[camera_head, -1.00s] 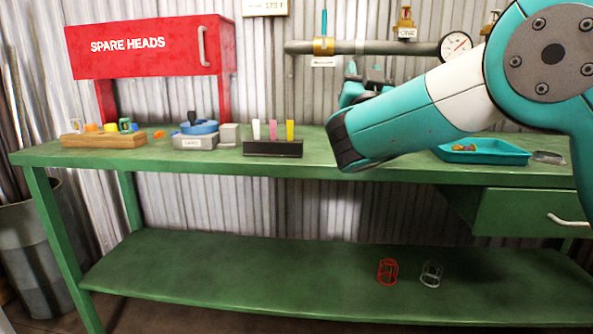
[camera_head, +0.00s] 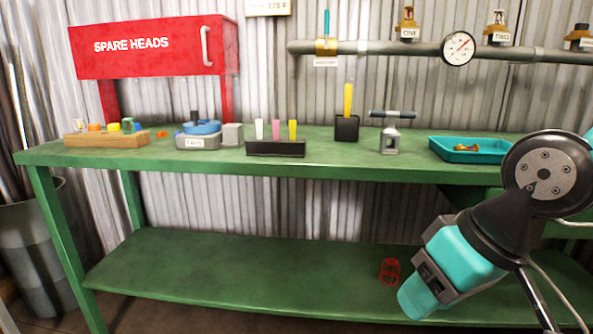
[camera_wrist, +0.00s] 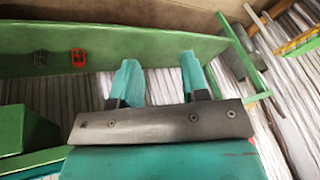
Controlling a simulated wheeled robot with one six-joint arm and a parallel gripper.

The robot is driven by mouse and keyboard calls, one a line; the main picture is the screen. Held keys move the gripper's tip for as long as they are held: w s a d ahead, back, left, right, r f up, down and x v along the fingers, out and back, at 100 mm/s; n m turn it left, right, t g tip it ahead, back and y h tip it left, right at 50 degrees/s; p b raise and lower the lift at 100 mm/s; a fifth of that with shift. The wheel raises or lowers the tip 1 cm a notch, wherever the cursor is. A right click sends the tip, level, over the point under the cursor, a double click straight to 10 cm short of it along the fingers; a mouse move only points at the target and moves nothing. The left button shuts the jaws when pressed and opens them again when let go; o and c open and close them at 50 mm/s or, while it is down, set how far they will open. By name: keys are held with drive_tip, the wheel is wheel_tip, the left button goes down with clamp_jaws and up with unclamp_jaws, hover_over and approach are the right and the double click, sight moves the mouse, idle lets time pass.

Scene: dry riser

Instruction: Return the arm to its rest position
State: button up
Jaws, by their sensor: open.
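My arm (camera_head: 500,225) is folded at the lower right of the head view, in front of the green workbench. My gripper (camera_wrist: 160,68) shows in the wrist view with its two teal fingers spread apart and nothing between them. The fingers point toward the bench's lower shelf and the corrugated wall. They appear apart from everything around them. In the head view I cannot clearly make out the fingers.
The workbench (camera_head: 215,163) holds a wooden rack (camera_head: 105,139), a black marker holder (camera_head: 275,149) and a teal tray (camera_head: 440,157). A red cage (camera_head: 389,271) lies on the lower shelf (camera_head: 230,275). A pipe with a gauge (camera_head: 458,48) runs along the wall.

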drive_tip(key=s+n+g, duration=0.2)
drive_tip(key=s+g, duration=0.1)
drive_tip(key=s, duration=0.5)
wheel_tip(320, 180, up, 34)
drive_tip(key=p, duration=3.4)
drive_tip(key=shift+w+a+p, duration=0.2)
drive_tip(key=shift+w+p, duration=0.15)
drive_tip(key=shift+w, duration=0.05)
drive_tip(key=shift+f, duration=0.1)
